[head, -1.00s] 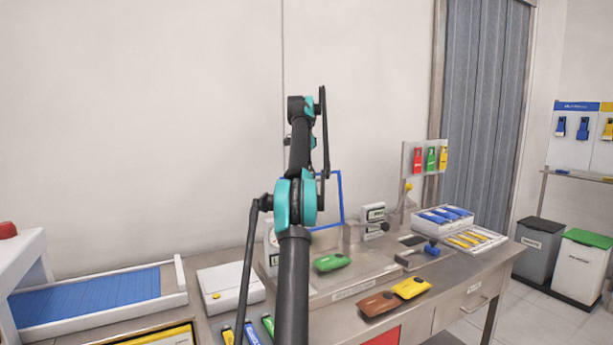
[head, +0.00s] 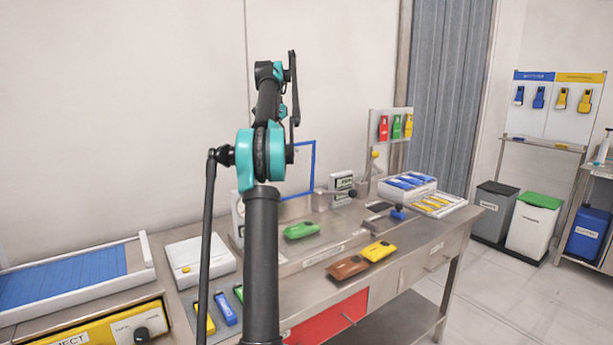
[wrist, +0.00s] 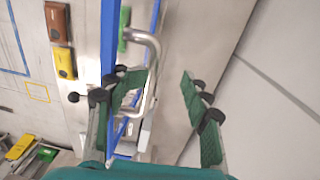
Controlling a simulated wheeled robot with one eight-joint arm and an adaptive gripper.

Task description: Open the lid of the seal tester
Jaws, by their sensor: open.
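A blue-framed panel (head: 314,165), which looks like the seal tester's lid, stands upright behind my arm in the head view. My arm hides much of it and of the tester. In the wrist view its blue frame (wrist: 108,40) runs along the left of a bent metal handle (wrist: 155,48). My gripper (wrist: 160,85) is open, with green pads on both fingers. The handle shows between the fingers, nearer the left one; whether it touches a finger I cannot tell. My fingers are hidden in the head view.
A green item (head: 302,230) lies on the metal plate. A brown item (head: 347,267) and a yellow item (head: 378,251) lie near the table's front edge. A white box (head: 198,262) and a blue-slatted tray (head: 70,280) stand left. Open floor shows at right.

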